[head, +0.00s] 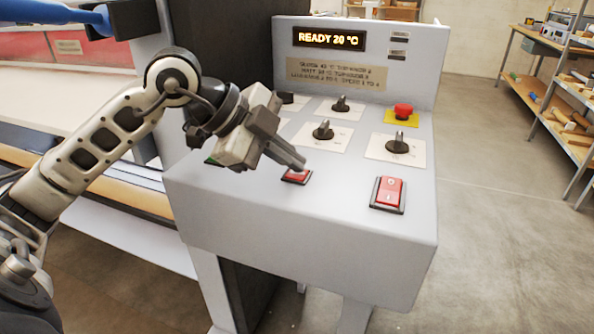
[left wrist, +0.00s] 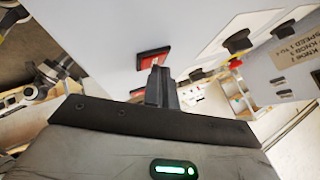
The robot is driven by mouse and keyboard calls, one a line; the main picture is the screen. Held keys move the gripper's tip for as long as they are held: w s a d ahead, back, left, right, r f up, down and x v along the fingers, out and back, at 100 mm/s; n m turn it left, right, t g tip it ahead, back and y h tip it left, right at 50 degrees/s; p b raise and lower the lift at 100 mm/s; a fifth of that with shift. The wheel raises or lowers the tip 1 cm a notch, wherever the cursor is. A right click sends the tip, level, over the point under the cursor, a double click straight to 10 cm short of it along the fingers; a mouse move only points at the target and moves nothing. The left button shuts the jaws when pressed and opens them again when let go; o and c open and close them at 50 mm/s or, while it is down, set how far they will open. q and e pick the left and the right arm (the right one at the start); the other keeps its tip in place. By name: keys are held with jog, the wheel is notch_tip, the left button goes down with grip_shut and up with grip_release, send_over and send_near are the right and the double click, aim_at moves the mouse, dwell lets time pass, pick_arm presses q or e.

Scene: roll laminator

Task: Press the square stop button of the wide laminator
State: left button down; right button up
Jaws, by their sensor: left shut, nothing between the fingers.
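The red square stop button (head: 295,178) sits in a dark frame on the sloped grey panel of the wide laminator (head: 330,240). It also shows in the left wrist view (left wrist: 148,59), just beyond the fingertips. My left gripper (head: 298,166) is shut and empty. Its fingertips are over the button and cover its upper part in the head view. I cannot tell whether they touch it. The closed fingers also show in the left wrist view (left wrist: 160,70). My right gripper is in neither view.
A red rocker switch (head: 390,191) lies right of the stop button. Behind are several dark knobs, including one on a white plate (head: 322,131), and a red emergency stop (head: 403,110) on yellow. The display (head: 329,39) reads READY 20 °C. Shelves (head: 570,125) stand at the right.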

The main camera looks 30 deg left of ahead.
aim_at(289, 173)
pick_arm(q)
jog(key=shift+r, duration=0.1)
jog(key=shift+r+p, duration=0.7)
jog(key=shift+p, duration=0.05)
jog(key=shift+r, duration=0.1)
notch_tip(289, 173, up, 5)
jog(key=p, duration=0.4)
dwell(0.7)
